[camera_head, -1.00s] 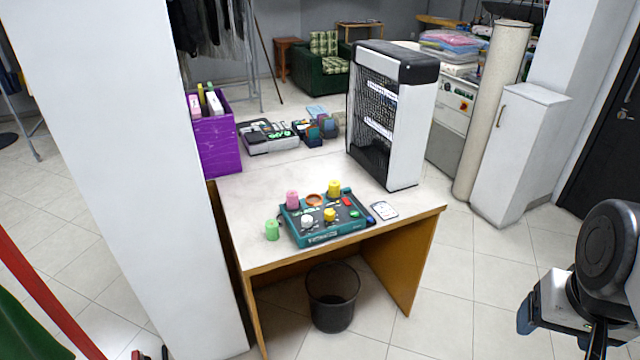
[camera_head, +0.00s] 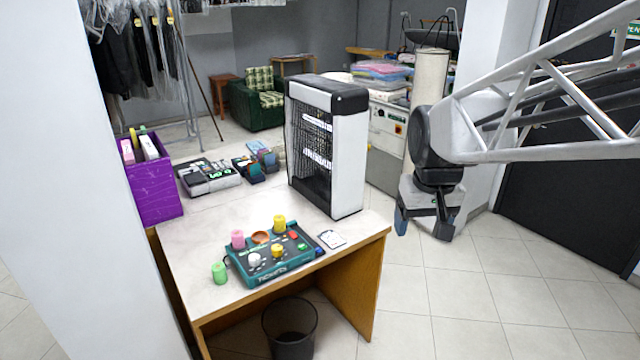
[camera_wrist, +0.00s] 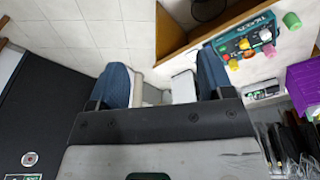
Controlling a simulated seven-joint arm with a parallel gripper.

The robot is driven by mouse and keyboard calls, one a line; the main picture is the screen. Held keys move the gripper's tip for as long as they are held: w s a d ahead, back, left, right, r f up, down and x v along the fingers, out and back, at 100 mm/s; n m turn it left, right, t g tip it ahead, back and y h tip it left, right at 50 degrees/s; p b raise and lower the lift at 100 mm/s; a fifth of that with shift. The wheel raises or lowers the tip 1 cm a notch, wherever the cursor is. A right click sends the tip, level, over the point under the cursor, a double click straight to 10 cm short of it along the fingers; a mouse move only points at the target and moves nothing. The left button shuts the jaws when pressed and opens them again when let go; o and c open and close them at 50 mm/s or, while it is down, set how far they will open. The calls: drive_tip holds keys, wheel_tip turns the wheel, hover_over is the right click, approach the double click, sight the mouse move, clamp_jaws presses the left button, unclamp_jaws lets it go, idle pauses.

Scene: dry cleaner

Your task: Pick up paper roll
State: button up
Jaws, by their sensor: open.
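No object is labelled as the paper roll. A tall beige roll (camera_head: 429,75) stands upright on the floor behind the desk, its lower part hidden by my arm in the head view. My gripper (camera_head: 423,222) is open and empty, right of the desk, pointing down. In the wrist view its two blue-tipped fingers (camera_wrist: 164,68) are spread apart.
A black-and-white heater (camera_head: 345,150) stands on the desk (camera_head: 190,295) between the small rolls and the back. A purple box (camera_head: 155,190) is at the desk's left end. A bin (camera_head: 290,330) stands below. The tiled floor at right is open.

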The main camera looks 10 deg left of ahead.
drive_tip(key=w+a+f+n, duration=0.2)
drive_tip(key=w+a, duration=0.8)
drive_tip(key=w, duration=0.1)
drive_tip(key=n+g, duration=0.2)
drive_tip(key=n, duration=0.3)
hover_over(236, 233)
wheel_tip(236, 233, down, 22)
drive_tip(key=shift+d+f, duration=0.1)
drive_tip(key=shift+d, duration=0.05)
drive_tip(key=shift+a+f, duration=0.1)
drive_tip(key=shift+a, duration=0.1)
drive_tip(key=shift+f, duration=1.35)
